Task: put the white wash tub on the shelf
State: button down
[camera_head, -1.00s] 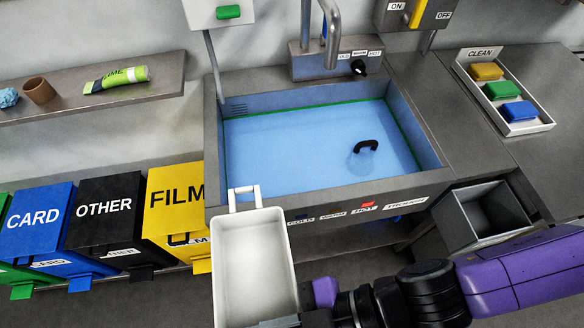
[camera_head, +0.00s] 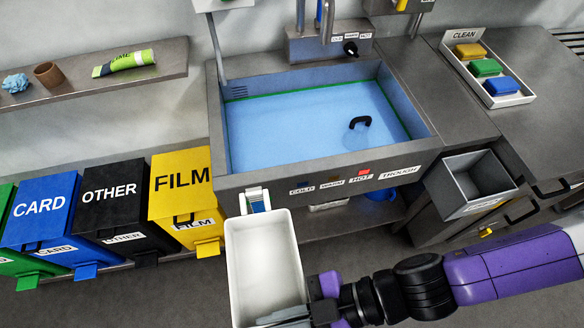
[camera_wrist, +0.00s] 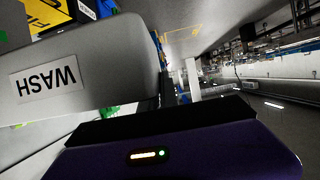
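The white wash tub (camera_head: 240,280) is an open, empty rectangular tub with a handle at its far end. It is held in the air in front of the sink's left corner. Its outer wall, with an upside-down WASH label (camera_wrist: 48,84), fills the left of the wrist view. A grey wall shelf (camera_head: 120,88) at upper left bears a blue crumpled piece, a brown cup and a green tube. A lower shelf (camera_head: 322,226) shows under the sink, with a blue object on it.
CARD (camera_head: 40,208), OTHER (camera_head: 108,195) and FILM (camera_head: 181,180) bins stand left of the tub. The sink (camera_head: 320,181) holds blue water and a black handle. A grey trough bin (camera_head: 470,205) is at right. A CLEAN tray (camera_head: 515,99) sits on the counter.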

jog(key=w+d+f+m+t+h, duration=0.1)
jog(key=w+d+f+m+t, duration=0.2)
jog(key=d+f+m+t, duration=0.45)
jog(key=w+d+f+m+t+h, duration=0.25)
jog(key=f+t, duration=0.25)
jog(key=f, duration=0.6)
jog(key=w+d+r+m+t+h, duration=0.2)
jog(key=w+d+m+h, duration=0.2)
jog(key=w, duration=0.5)
jog(key=w+d+r+m+t+h, duration=0.2)
jog(key=w+d+m+h, duration=0.3)
jog(key=w+d, duration=0.4)
jog(key=shift+w+d+m, duration=0.2)
jog(key=shift+m, duration=0.6)
jog(key=shift+h, duration=0.25)
